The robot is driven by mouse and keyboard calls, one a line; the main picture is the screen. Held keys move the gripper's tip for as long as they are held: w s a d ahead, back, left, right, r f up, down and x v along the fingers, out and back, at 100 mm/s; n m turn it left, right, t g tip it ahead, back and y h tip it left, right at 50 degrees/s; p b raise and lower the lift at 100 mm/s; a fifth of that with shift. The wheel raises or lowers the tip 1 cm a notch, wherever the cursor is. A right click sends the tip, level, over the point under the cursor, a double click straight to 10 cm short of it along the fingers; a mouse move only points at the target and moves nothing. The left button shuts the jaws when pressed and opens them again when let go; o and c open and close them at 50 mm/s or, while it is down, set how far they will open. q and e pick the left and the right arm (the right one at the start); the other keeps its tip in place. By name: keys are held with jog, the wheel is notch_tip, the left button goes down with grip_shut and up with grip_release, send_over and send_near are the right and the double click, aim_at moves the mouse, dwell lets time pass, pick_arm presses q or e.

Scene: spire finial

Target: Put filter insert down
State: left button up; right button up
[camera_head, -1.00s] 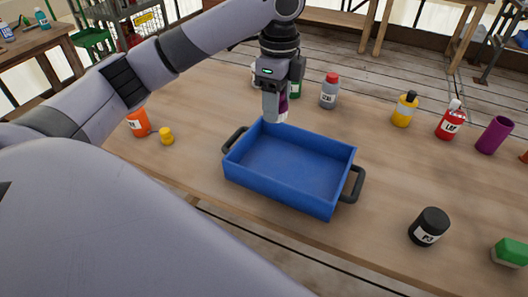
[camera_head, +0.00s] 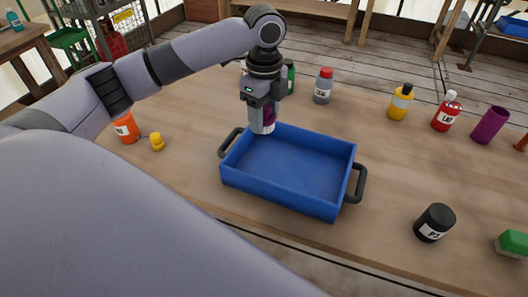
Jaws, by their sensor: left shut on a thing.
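My left gripper (camera_head: 262,112) is shut on a small purple and white piece (camera_head: 268,124), which I take to be the filter insert. It points down at the far left corner of the blue tray (camera_head: 310,195). The fingers hide much of the piece. Its white lower end shows beside the tray's rim, and I cannot tell whether it touches the table or the rim. The tray is empty, with a dark handle at each end. My right gripper is not in view.
An orange container (camera_head: 126,128) and a small yellow thing (camera_head: 157,142) stand left of the tray. A green bottle (camera_head: 289,77) and a grey bottle (camera_head: 323,87) stand behind it. A black jar (camera_head: 434,223) stands to the right. The wooden table between is clear.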

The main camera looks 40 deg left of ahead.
aim_at(264, 162)
pick_arm(q)
notch_tip(264, 162, down, 12)
jog(key=shift+r, duration=0.1)
dwell(0.5)
jog(key=o, duration=1)
notch_tip(264, 162, up, 12)
jog(key=shift+r, duration=0.1)
